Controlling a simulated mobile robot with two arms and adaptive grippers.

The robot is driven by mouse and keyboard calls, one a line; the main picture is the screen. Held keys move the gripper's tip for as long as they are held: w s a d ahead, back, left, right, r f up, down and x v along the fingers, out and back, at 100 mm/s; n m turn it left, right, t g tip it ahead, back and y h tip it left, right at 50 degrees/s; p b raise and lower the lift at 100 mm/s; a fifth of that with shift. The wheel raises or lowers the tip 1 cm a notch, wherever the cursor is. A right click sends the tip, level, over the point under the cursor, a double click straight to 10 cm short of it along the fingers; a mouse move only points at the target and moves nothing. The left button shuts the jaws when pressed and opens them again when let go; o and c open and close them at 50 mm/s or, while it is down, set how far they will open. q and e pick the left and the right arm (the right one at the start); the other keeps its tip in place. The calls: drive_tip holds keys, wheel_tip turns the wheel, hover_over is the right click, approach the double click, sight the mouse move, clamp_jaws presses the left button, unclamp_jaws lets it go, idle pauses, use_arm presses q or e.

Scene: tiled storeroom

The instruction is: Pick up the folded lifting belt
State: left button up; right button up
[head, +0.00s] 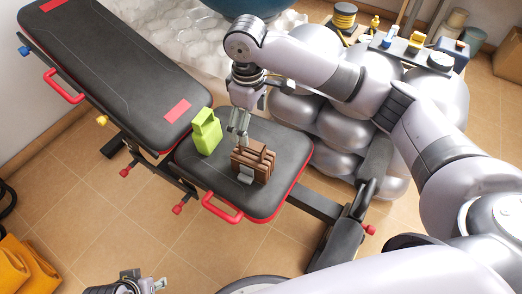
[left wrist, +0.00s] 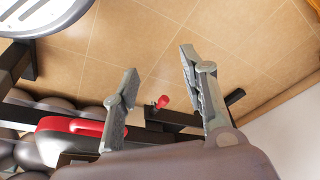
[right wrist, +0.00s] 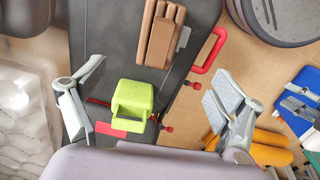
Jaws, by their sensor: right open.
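The folded lifting belt (head: 265,160) is a brown, layered bundle with a grey buckle-like piece, standing on the black seat pad of the bench (head: 292,146). In the right wrist view the belt (right wrist: 160,40) is at the top centre, beyond the fingertips. My right gripper (head: 238,128) is over the seat, just behind the belt in the head view. Its fingers are spread wide and empty in the right wrist view (right wrist: 156,82). My left gripper (head: 138,284) is at the bottom edge of the head view, away from the bench. Its fingers are apart and empty in the left wrist view (left wrist: 158,68).
A lime-green jug-like container (head: 206,132) stands on the seat left of the belt, close to my right gripper. Red handles (head: 222,208) stick out from the bench. Grey rounded stacked shapes (head: 300,115) stand behind the seat. Tiled floor in front is mostly clear.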

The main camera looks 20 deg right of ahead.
sight(252, 145)
wheel_tip(252, 145, down, 6)
drive_tip(key=shift+s+r+b, duration=0.1)
drive_tip(key=shift+r+b, duration=0.1)
drive_tip(key=shift+b, duration=0.8)
wheel_tip(252, 145, down, 4)
drive_tip(key=shift+d+r+b, duration=0.1)
drive_tip(key=shift+b, duration=0.55)
wheel_tip(252, 145, down, 2)
drive_tip(key=shift+f+b, duration=0.15)
drive_tip(key=shift+b, duration=0.15)
drive_tip(key=shift+f, duration=0.4)
wheel_tip(252, 145, down, 4)
drive_tip(key=shift+f+b, duration=0.25)
drive_tip(key=shift+b, duration=0.95)
drive_tip(key=shift+f, duration=0.1)
use_arm(q)
drive_tip(key=w+d+r+t+h, duration=0.1)
drive_tip(key=w+d+r+t, duration=0.1)
drive_tip(key=w+r+t, duration=0.2)
drive_tip(key=w+d+r+t+h, duration=0.1)
drive_tip(key=w+r+t, duration=0.3)
drive_tip(key=w, duration=0.4)
drive_tip(key=shift+w+d+r+t, duration=0.25)
drive_tip(key=shift+d+r+t, duration=0.15)
drive_tip(key=shift+d+r, duration=0.45)
drive_tip(key=shift+a, duration=0.1)
use_arm(e)
drive_tip(key=shift+c, duration=0.5)
